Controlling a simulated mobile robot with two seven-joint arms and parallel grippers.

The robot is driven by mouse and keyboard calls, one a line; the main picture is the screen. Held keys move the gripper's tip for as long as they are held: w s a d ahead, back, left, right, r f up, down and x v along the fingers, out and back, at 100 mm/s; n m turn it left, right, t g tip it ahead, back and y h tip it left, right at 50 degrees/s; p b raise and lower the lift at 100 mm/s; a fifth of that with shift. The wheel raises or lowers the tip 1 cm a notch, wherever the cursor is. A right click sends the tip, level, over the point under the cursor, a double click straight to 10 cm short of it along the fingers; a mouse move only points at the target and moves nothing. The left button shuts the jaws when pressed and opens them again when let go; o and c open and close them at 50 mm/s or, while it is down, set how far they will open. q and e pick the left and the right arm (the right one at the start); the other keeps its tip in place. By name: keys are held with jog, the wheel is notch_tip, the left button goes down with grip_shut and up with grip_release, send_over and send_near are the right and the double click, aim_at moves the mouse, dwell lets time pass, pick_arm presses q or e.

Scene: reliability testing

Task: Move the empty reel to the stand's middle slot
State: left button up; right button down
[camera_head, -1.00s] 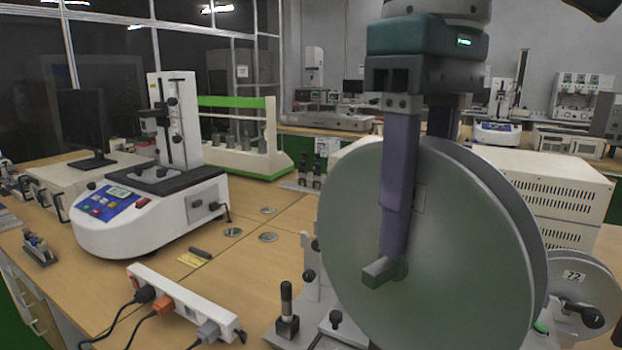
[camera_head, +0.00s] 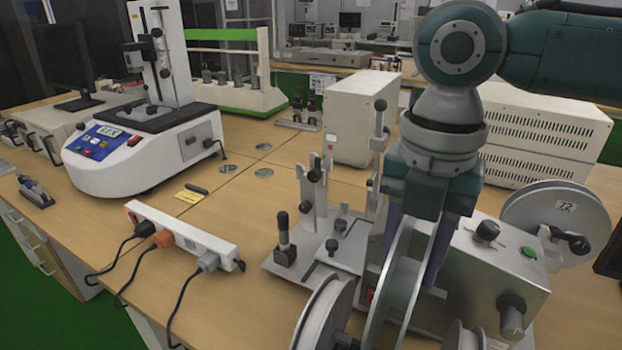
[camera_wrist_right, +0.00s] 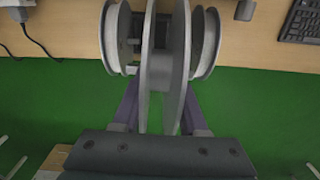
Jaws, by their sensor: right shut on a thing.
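My right gripper (camera_head: 412,265) points down and is shut on a large grey empty reel (camera_head: 397,282), which stands upright and edge-on in the head view. In the right wrist view, the gripper's purple fingers (camera_wrist_right: 160,95) flank the reel (camera_wrist_right: 155,70). The reel sits between a left smaller reel (camera_wrist_right: 118,40) and a right smaller reel (camera_wrist_right: 206,45). These also show low in the head view, left (camera_head: 325,315) and right (camera_head: 466,338). The stand and its middle slot are hidden under the reels, so I cannot tell whether the held reel rests in it. My left gripper is not in view.
A grey machine with knobs (camera_head: 485,265) stands close behind the held reel, with a numbered reel (camera_head: 565,215) at its right. A white power strip (camera_head: 180,235) with cords lies left. A white tester (camera_head: 140,150) stands farther left.

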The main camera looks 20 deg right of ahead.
notch_tip(320, 180, down, 9)
jog(key=b, duration=0.5)
notch_tip(320, 180, down, 4)
jog(key=b, duration=0.5)
jog(key=shift+r, duration=0.25)
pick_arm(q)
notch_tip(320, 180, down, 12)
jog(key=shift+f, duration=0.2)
pick_arm(e)
jog(key=shift+r, duration=0.1)
jog(key=shift+p, duration=0.45)
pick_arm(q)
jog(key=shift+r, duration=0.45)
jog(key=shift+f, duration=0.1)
pick_arm(e)
jog(key=shift+f, duration=0.2)
pick_arm(q)
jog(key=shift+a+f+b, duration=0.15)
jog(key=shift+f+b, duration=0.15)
jog(key=shift+b, duration=0.05)
pick_arm(e)
jog(key=shift+f, duration=0.85)
